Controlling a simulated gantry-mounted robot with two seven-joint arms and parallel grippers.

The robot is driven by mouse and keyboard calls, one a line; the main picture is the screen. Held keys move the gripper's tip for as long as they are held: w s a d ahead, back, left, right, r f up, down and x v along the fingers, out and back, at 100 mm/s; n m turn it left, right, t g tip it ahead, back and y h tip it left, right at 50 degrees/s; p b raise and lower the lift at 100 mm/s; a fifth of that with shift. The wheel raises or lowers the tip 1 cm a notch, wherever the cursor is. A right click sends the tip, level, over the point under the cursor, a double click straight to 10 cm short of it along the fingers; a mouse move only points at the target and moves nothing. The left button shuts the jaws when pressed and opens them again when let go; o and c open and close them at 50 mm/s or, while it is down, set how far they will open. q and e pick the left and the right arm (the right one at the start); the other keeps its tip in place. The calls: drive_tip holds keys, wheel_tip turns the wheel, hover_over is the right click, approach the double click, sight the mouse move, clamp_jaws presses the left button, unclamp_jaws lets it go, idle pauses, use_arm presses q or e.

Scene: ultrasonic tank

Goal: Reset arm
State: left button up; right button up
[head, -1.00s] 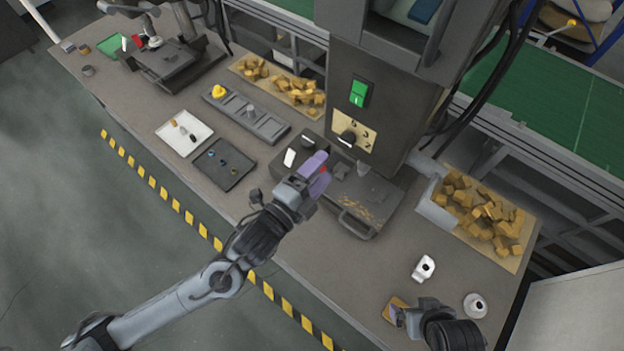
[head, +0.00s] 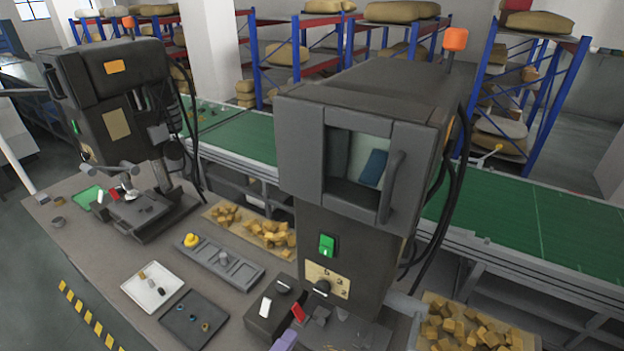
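A purple fingertip of my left gripper (head: 285,340) shows at the bottom edge, just in front of the dark control box. The rest of that gripper is cut off, so its opening and any held thing are hidden. My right gripper is outside the picture. The near machine (head: 345,150) stands at centre right, with a green switch (head: 327,245) and a dial plate below its window.
A grey compartment tray (head: 220,262) holds a yellow piece. A white tray (head: 135,292) and a black tray (head: 181,331) hold small parts. Brass-coloured blocks (head: 460,325) lie at lower right. A second machine (head: 118,95) stands at left, with a green conveyor (head: 520,215) behind.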

use_arm(q)
drive_tip(key=s+a+f+n+g+y+p, duration=0.3)
drive_tip(key=s+a+n+g+y, duration=0.1)
drive_tip(key=s+a+n, duration=0.4)
drive_tip(key=s+a+f+n+g+y+p, duration=0.3)
drive_tip(key=s+a+n+g, duration=0.4)
drive_tip(key=s+n, duration=0.3)
drive_tip(key=shift+a+y+p, duration=0.6)
drive_tip(key=shift+a, duration=0.3)
drive_tip(key=shift+s, duration=0.1)
